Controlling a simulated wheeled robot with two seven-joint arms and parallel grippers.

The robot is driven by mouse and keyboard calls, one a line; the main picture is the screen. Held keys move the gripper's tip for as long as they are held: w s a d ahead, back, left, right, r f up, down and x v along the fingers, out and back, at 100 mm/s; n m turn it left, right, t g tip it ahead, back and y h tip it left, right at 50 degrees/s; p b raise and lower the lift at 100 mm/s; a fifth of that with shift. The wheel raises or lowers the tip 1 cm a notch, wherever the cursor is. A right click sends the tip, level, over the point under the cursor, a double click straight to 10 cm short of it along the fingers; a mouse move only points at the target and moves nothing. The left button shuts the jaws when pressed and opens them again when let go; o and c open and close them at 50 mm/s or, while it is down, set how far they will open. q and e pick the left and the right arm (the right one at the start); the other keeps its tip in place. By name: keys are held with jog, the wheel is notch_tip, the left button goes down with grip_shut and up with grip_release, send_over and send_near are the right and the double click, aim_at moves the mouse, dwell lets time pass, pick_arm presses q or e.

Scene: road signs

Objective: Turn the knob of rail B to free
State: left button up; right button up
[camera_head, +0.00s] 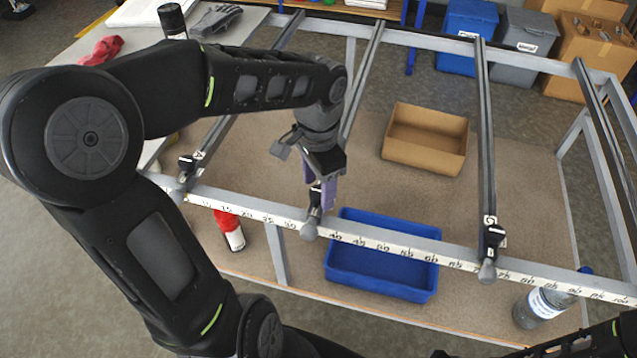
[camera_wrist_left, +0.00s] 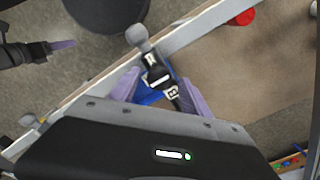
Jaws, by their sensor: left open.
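Rail B (camera_head: 361,85) is the dark rail running back from the numbered front bar, with a grey ball end (camera_head: 309,232) at its near end. In the left wrist view, a white label with a B (camera_wrist_left: 172,93) shows beside the small black knob (camera_wrist_left: 156,75) with white marks. My left gripper (camera_head: 322,196) is above the near end of rail B. Its purple fingers (camera_wrist_left: 161,92) are apart on either side of the knob and label; I cannot tell whether they touch. Part of a gripper with a purple finger, my right one (camera_wrist_left: 62,45), shows at upper left; its opening is unclear.
Other rails with knobs stand left (camera_head: 187,163) and right (camera_head: 491,237). Below the frame are a blue tray (camera_head: 382,284), a cardboard box (camera_head: 425,165), a red-and-white bottle (camera_head: 230,230) and a clear bottle (camera_head: 541,306). The numbered bar (camera_head: 385,243) crosses in front.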

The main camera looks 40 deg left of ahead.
pick_arm(q)
jog(key=shift+f, duration=0.2)
jog(key=shift+c, duration=0.4)
grip_shut()
